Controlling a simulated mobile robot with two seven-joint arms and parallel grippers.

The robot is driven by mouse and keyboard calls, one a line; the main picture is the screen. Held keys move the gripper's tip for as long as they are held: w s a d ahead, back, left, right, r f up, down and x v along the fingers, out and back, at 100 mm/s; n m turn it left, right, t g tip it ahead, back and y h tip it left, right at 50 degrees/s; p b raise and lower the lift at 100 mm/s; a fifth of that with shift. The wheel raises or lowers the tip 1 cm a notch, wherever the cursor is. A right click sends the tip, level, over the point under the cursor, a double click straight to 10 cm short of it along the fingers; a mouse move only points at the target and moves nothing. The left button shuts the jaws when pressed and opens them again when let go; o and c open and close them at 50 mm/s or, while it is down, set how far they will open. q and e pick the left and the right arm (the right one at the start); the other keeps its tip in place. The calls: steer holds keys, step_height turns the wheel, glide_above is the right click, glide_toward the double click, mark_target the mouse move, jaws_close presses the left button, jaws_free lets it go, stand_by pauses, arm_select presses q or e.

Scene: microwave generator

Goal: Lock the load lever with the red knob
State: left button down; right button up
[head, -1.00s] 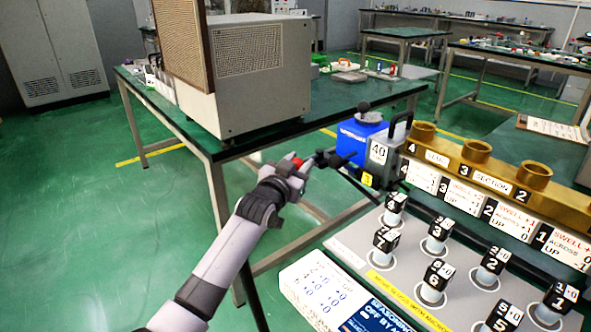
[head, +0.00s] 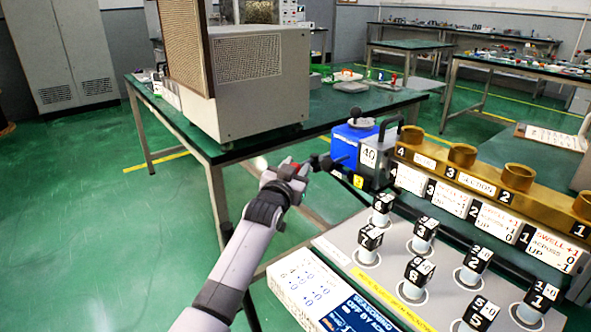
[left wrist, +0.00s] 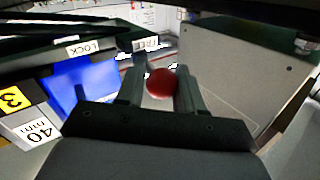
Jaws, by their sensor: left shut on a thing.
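The red knob (left wrist: 160,83) sits between the two fingers of my left gripper (left wrist: 159,82) in the left wrist view. In the head view the left gripper (head: 304,171) is shut around the knob, with only a bit of red (head: 296,166) showing. A dark load lever (head: 335,161) runs from the gripper toward the block marked 40 (head: 369,156). In the left wrist view a LOCK label (left wrist: 84,48) is left of the knob, and a second label (left wrist: 151,43), partly hidden by a finger, is just above it. My right gripper is not in view.
A brass rail with cups (head: 480,170) and a panel of numbered black knobs (head: 420,270) lie to the right. A green table (head: 240,147) carrying a large grey box (head: 262,85) stands behind the gripper.

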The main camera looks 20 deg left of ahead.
arm_select(q)
steer(key=shift+w+a+r, duration=0.1)
steer(key=shift+a+r, duration=0.25)
steer(key=shift+a, duration=0.1)
steer(key=c, duration=0.8)
jaws_free()
steer(key=shift+f, duration=0.2)
steer(key=shift+d, duration=0.1)
steer(key=s+p, duration=0.2)
steer(key=s, duration=0.5)
